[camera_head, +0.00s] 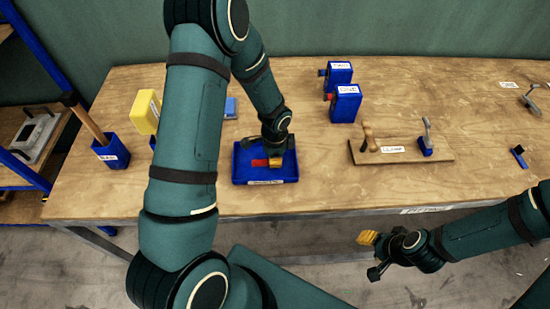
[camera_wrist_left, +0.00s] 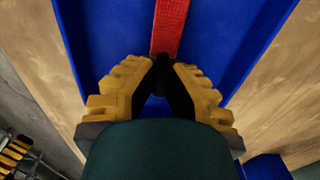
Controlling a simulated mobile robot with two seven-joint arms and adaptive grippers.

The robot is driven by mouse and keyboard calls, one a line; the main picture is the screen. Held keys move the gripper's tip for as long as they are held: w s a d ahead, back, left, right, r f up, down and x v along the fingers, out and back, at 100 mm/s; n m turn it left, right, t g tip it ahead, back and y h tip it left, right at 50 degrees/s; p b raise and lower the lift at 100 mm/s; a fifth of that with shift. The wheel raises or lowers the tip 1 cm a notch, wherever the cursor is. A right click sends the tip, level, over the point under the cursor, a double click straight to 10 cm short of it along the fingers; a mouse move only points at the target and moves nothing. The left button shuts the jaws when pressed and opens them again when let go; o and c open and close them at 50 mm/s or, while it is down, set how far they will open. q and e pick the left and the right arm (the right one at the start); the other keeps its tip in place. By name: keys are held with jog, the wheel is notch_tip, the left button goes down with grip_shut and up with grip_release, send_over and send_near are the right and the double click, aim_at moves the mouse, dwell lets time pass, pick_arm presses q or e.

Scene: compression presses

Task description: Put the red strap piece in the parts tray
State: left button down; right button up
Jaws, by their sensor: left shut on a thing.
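The red strap piece (camera_head: 259,162) shows over the blue parts tray (camera_head: 237,172) on the workbench. In the left wrist view the strap (camera_wrist_left: 171,28) runs straight out from between the yellow fingertips, with the blue tray (camera_wrist_left: 225,35) beneath and on both sides. My left gripper (camera_head: 275,162) points down inside the tray's outline and is shut on the strap's near end. I cannot tell whether the strap touches the tray floor. My right gripper (camera_head: 372,255) is open and empty in front of the bench, away from the tray.
Two blue boxes (camera_head: 346,104) stand behind and right of the tray. A clamp board (camera_head: 400,152) lies to the right. A blue holder (camera_head: 110,152) with a wooden handle and a yellow block (camera_head: 146,111) stand left. Bare bench lies between tray and board.

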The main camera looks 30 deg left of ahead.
pick_arm(q)
jog(key=shift+f, duration=0.1)
jog(key=c, duration=1.1)
grip_release()
jog(key=shift+c, duration=0.2)
jog(key=shift+r, duration=0.4)
notch_tip(320, 180, up, 12)
jog(key=p, duration=0.1)
jog(key=shift+f, duration=0.25)
jog(key=shift+s, duration=0.1)
